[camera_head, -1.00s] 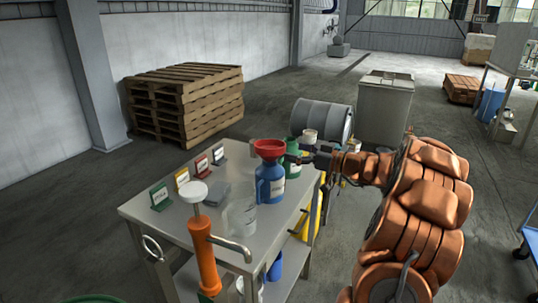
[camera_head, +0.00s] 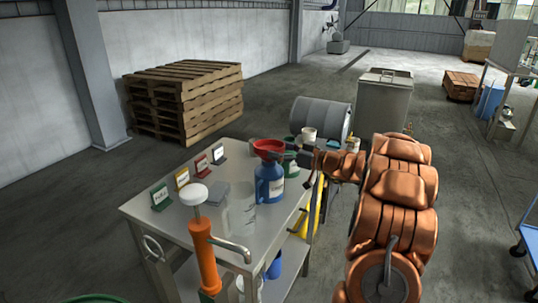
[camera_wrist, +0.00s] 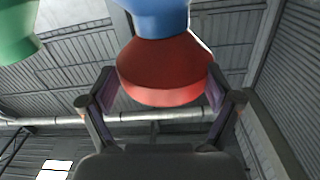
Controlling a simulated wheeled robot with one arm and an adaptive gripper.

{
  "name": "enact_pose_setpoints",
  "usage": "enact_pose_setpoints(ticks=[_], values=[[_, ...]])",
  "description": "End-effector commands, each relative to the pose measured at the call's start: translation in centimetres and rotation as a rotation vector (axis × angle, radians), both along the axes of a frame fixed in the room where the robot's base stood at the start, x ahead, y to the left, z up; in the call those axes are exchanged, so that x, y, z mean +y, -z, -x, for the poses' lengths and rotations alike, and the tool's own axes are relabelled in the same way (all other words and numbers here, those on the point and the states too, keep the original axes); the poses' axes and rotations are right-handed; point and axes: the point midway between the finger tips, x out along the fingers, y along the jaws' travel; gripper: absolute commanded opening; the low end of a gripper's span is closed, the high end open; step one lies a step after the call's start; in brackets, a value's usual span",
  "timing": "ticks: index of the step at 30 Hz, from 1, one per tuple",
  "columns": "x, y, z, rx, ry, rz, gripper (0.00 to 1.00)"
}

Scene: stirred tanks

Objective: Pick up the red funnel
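The red funnel (camera_head: 266,146) sits in the mouth of a blue bottle (camera_head: 270,186) on the steel table. In the wrist view the funnel (camera_wrist: 165,72) appears upside down, with part of the blue bottle (camera_wrist: 153,15) above it. My gripper (camera_head: 285,155) reaches in from the right at funnel height. In the wrist view my gripper (camera_wrist: 161,92) has one finger on each side of the funnel. The fingers are spread wide and close to the funnel's sides; firm contact is not clear.
An orange pump (camera_head: 203,255) stands at the table's front. A wooden pallet stack (camera_head: 184,100) is behind, left.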

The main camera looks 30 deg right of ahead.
Motion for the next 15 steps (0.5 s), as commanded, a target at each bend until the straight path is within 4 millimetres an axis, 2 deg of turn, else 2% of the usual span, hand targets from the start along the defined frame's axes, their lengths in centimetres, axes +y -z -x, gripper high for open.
enact_pose_setpoints(ticks=[2,10,15], values=[[0.00,0.00,0.00,0.000,0.000,0.000,0.76],[0.00,0.02,0.00,0.001,0.000,0.000,0.48],[0.01,0.01,0.01,0.000,0.000,0.000,0.47]])
